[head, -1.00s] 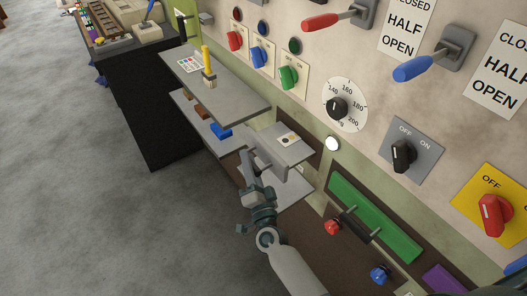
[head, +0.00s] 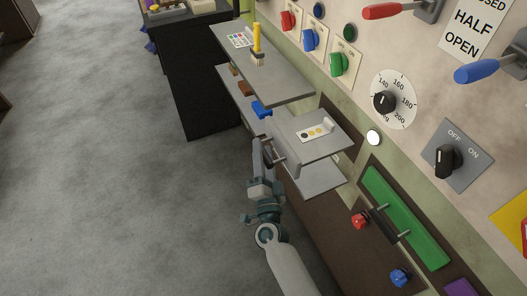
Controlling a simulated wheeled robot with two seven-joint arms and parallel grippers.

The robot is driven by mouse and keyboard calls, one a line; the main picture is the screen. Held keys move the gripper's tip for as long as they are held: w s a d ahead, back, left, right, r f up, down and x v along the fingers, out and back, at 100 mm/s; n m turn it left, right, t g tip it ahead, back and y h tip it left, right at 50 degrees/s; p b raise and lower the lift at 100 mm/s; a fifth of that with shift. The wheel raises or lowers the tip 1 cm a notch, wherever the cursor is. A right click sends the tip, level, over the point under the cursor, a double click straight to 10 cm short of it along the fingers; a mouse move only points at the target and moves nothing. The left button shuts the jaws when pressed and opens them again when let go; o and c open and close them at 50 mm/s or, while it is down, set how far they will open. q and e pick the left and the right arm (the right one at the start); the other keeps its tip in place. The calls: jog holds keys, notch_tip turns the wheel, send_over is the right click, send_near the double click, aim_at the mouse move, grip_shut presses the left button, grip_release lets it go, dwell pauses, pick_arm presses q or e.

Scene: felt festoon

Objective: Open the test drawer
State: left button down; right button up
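The test drawer, taken to be the grey drawer (head: 333,143) with a spotted card (head: 316,131) on it, stands out from the panel at centre in the head view. A dark opening shows behind it. Its light grey handle (head: 288,161) is on the front edge. My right gripper (head: 268,152) is at the left part of this handle and appears shut on it, though the fingertips are partly hidden. My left gripper is not in view.
A grey shelf with a yellow-handled brush (head: 257,45) lies just left of the drawer, above a shelf with a blue block (head: 261,109). Another grey surface (head: 322,180) lies below the drawer. A green panel (head: 405,215) is at right. Open floor lies left.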

jog(key=shift+s, duration=0.1)
